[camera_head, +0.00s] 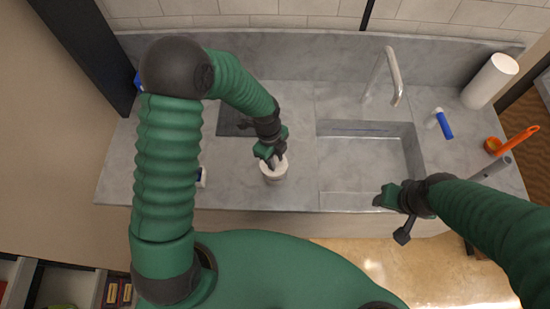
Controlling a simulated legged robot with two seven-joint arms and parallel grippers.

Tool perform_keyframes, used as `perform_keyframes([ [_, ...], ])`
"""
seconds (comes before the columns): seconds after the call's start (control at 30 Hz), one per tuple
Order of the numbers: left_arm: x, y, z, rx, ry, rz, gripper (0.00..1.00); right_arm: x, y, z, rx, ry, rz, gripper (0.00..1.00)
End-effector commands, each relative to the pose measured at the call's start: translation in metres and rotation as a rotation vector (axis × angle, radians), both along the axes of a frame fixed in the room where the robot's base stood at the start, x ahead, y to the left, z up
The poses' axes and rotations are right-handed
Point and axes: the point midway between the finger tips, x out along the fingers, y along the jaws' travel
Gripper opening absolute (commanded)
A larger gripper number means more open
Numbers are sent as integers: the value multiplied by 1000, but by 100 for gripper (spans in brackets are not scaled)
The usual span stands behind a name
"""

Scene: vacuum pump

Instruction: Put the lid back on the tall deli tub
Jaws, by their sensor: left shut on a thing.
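The tall deli tub (274,177) is a small white round container on the grey counter, left of the sink. My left gripper (271,160) is directly over it, pointing down, and covers part of its top. It is shut on what looks like the pale lid at the top of the tub. I cannot tell whether the lid rests on the rim or is slightly above it. My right gripper (381,199) is over the sink's front edge, away from the tub. Its jaws are too small to read.
The sink (365,165) with a tall faucet (393,75) is right of the tub. A paper roll (490,80), a blue-and-white bottle (443,124) and an orange-handled tool (518,138) are at the right. A dark mat (228,122) lies behind the tub at the left.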

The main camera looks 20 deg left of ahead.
Motion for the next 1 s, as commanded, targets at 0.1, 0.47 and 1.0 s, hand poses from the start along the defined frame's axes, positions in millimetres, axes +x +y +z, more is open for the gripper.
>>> perform_keyframes([
  [0.1,0,0,0,0,0,1,0,0,0,0,0,0,0,51],
  [0.47,0,-5,0,1,1,-1,0,0,0,0,0,0,0,51],
  [1.0,0,-11,-1,1,0,1,0,0,0,1,0,0,0,51],
])
